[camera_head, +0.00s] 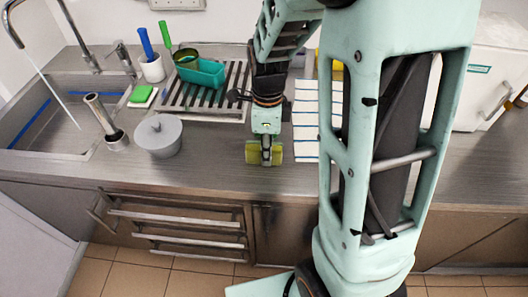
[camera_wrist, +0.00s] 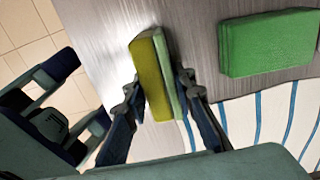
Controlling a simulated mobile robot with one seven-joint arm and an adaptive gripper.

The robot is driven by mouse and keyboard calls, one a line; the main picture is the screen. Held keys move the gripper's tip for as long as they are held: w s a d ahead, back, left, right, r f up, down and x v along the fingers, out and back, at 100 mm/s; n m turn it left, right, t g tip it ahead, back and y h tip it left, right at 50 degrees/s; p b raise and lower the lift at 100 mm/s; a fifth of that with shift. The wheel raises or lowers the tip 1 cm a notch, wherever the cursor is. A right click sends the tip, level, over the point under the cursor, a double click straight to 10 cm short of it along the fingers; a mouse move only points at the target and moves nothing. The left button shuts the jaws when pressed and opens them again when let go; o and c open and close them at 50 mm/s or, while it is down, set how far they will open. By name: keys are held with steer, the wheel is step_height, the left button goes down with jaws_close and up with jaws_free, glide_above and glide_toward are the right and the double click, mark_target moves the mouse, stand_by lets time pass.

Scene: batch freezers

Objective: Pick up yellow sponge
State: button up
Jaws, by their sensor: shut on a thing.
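The yellow sponge (camera_wrist: 148,75) is a thick yellow block with a pale green layer along one long side. In the wrist view it sits between the two fingers of my gripper (camera_wrist: 158,98), which is shut on it. In the head view the yellow sponge (camera_head: 251,153) shows on both sides of my gripper (camera_head: 265,157), near the front edge of the steel counter. The finger covers its middle. I cannot tell whether it touches the counter or is just above it.
A green block (camera_wrist: 268,43) lies nearby in the wrist view, beside a blue-striped cloth (camera_wrist: 250,120). My arm hides part of the counter.

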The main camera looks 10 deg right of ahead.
steer(key=shift+r+p, duration=0.75)
steer(key=shift+r, duration=0.05)
steer(key=shift+r+p, duration=0.8)
steer(key=shift+r, duration=0.15)
steer(key=s+a+r+p, duration=0.8)
steer(key=a+r+p, duration=0.1)
steer(key=a+r, duration=0.15)
steer(key=w+d+n, duration=0.3)
steer(key=w+n, duration=0.1)
steer(key=n, duration=0.3)
steer(key=w+d+n, duration=0.4)
steer(key=w+n, duration=0.1)
steer(key=n, duration=0.2)
steer(key=w+d+r+n, duration=0.1)
steer(key=w+d+n, duration=0.3)
steer(key=n, duration=0.3)
steer(key=shift+w+d+n, duration=0.25)
steer(key=shift+n, duration=0.05)
steer(key=shift+a, duration=0.15)
